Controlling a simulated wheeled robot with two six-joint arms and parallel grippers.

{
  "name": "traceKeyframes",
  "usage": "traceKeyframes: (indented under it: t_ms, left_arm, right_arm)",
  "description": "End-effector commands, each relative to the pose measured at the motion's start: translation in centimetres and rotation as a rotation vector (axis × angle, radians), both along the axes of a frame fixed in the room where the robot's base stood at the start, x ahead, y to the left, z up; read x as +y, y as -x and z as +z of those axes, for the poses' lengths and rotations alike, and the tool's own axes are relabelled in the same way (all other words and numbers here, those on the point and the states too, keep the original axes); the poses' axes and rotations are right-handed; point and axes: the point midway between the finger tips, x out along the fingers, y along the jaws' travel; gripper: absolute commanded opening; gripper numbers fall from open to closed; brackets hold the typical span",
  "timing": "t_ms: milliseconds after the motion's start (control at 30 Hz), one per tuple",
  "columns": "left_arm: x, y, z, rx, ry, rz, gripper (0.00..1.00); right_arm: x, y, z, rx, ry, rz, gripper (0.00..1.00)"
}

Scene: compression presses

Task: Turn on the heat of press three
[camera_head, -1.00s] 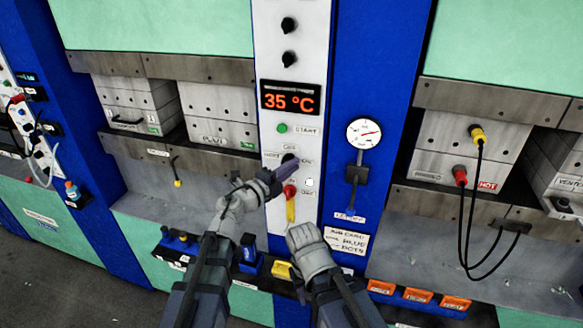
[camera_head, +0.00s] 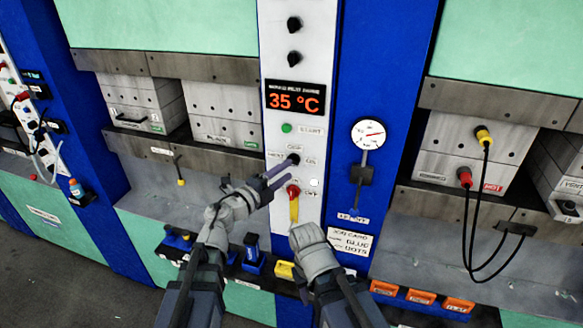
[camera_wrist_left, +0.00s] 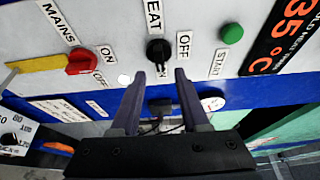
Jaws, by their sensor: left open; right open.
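The black HEAT knob (camera_head: 293,159) is on the white control panel (camera_head: 311,135), below the green START button (camera_head: 287,128). I cannot tell which label the knob points at. My left gripper (camera_head: 283,175) is open, its fingertips just short of the knob and either side of its line in the wrist view (camera_wrist_left: 159,75). My right gripper (camera_head: 310,235) is low in front of the panel; its fingers are hidden behind the hand.
The display (camera_head: 295,98) reads 35 °C. The red MAINS knob (camera_head: 293,191) with a yellow strip is just below the HEAT knob. A gauge (camera_head: 368,134) and lever (camera_head: 360,178) are to the right. Black cables (camera_head: 470,225) hang at far right.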

Motion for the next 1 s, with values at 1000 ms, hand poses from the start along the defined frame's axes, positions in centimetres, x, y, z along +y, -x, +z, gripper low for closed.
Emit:
traceKeyframes:
  t_ms: [1000]
  left_arm:
    - [4.5,0.4,0.6,0.014,0.146,0.196,0.45]
  right_arm:
    - [0.0,0.0,-1.0,0.0,0.0,0.0,0.43]
